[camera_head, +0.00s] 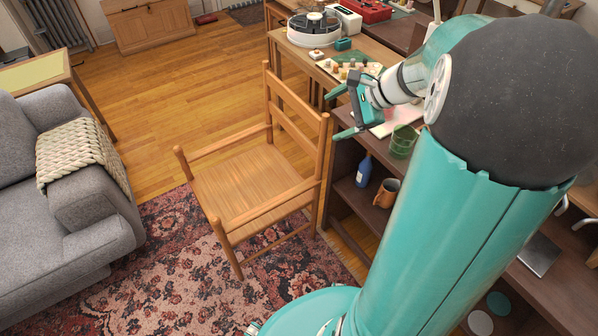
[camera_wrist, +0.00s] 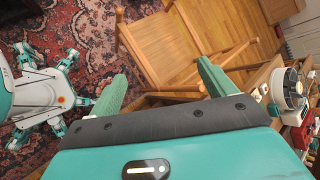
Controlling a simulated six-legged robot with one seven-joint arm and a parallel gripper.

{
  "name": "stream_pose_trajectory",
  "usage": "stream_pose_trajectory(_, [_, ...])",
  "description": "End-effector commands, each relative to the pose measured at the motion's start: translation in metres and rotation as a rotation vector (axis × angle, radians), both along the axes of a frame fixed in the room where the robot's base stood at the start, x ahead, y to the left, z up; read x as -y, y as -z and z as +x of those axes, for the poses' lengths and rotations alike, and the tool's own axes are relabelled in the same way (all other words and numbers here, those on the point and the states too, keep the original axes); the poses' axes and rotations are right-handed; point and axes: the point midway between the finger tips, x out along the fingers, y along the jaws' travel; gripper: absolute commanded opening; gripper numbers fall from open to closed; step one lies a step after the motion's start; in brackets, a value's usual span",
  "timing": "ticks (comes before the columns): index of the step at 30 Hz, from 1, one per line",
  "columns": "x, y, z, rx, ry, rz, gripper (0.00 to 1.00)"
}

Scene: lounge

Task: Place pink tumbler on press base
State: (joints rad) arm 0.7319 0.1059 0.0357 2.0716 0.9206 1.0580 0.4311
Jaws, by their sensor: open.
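My gripper (camera_head: 341,112) is open and empty, raised in front of the dark shelf's top. Its two green fingers show wide apart in the wrist view (camera_wrist: 161,71), with the chair beyond them. I cannot make out a pink tumbler in either view; my arm hides part of the shelf and table. A flat pink patch (camera_head: 388,127) lies on the shelf top behind the gripper, partly hidden. No part can be surely told as the press base. A round white device with a dark segmented top (camera_head: 313,26) stands on the far table; it also shows in the wrist view (camera_wrist: 288,90).
A wooden armchair (camera_head: 250,185) stands left of the dark shelf (camera_head: 348,160). A green cup (camera_head: 402,141) is on the shelf top; a blue bottle (camera_head: 364,170) and a brown mug (camera_head: 386,193) stand below. A grey sofa (camera_head: 60,230) is at left. Wooden floor lies open behind the chair.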

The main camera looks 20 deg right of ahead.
Motion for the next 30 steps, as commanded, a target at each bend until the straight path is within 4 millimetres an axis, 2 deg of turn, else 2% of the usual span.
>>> stream_pose_trajectory(1, [-0.029,-0.010,-0.009,0.010,-0.104,-0.086,0.83])
stream_pose_trajectory(6, [-0.097,-0.029,-0.048,0.051,-0.434,-0.372,0.83])
stream_pose_trajectory(12, [-0.149,-0.045,-0.100,0.141,-0.803,-0.709,0.83])
stream_pose_trajectory(18, [-0.175,-0.055,-0.148,0.259,-1.126,-1.032,0.83])
stream_pose_trajectory(21, [-0.180,-0.058,-0.162,0.306,-1.232,-1.149,0.83])
stream_pose_trajectory(25, [-0.181,-0.059,-0.170,0.334,-1.296,-1.225,0.83])
stream_pose_trajectory(30, [-0.181,-0.059,-0.170,0.335,-1.305,-1.235,0.83])
